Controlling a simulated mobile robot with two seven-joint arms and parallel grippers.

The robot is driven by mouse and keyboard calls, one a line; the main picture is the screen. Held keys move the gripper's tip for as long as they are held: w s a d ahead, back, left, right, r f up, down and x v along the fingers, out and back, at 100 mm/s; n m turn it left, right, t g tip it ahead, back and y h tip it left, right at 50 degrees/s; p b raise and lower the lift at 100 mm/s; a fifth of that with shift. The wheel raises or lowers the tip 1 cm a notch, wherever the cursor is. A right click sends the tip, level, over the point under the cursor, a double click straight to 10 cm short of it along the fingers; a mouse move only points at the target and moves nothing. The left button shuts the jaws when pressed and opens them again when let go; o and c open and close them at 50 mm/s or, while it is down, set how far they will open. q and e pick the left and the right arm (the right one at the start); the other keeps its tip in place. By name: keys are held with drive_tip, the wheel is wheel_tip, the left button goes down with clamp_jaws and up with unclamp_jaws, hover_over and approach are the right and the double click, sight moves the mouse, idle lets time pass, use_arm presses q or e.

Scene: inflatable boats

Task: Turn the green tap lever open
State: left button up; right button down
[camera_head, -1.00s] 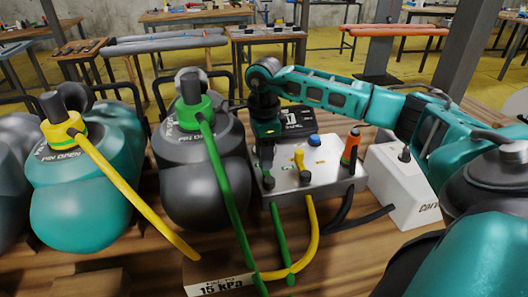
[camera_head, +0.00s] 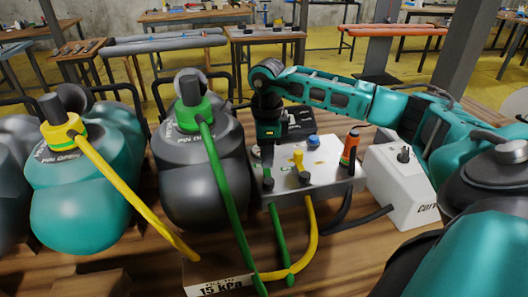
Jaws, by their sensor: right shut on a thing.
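A silver valve box (camera_head: 325,172) stands on the wooden table in the middle of the view. A green hose (camera_head: 278,232) runs from its left front fitting, and a yellow hose (camera_head: 311,235) from the fitting beside it. A yellow tap lever (camera_head: 298,158) stands upright on top. My right gripper (camera_head: 267,170) points down over the box's left end, above the green hose fitting. It is shut on the green tap lever, which its fingers and wrist almost wholly hide. My left gripper is not in view.
An orange and black part (camera_head: 350,146) stands at the box's right end, and a blue knob (camera_head: 313,141) at its back. A white switch box (camera_head: 400,185) is to the right. Grey (camera_head: 205,180) and teal (camera_head: 85,195) inflatable boats lie left, with hoses attached.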

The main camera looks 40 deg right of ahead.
drive_tip(key=m, duration=0.1)
drive_tip(key=s+d+m, duration=0.1)
drive_tip(key=m, duration=0.1)
drive_tip(key=s+m+p, duration=0.1)
drive_tip(key=m, duration=0.1)
drive_tip(key=shift+d, duration=0.3)
drive_tip(key=m, duration=0.1)
drive_tip(key=s+m, duration=0.1)
drive_tip(key=m, duration=0.1)
drive_tip(key=shift+s+d, duration=0.15)
drive_tip(key=shift+d, duration=0.05)
drive_tip(key=shift+s+m, duration=0.4)
drive_tip(key=shift+m, duration=0.7)
drive_tip(key=c, duration=0.9)
unclamp_jaws()
wheel_tip(320, 180, up, 13)
drive_tip(key=shift+p, duration=0.65)
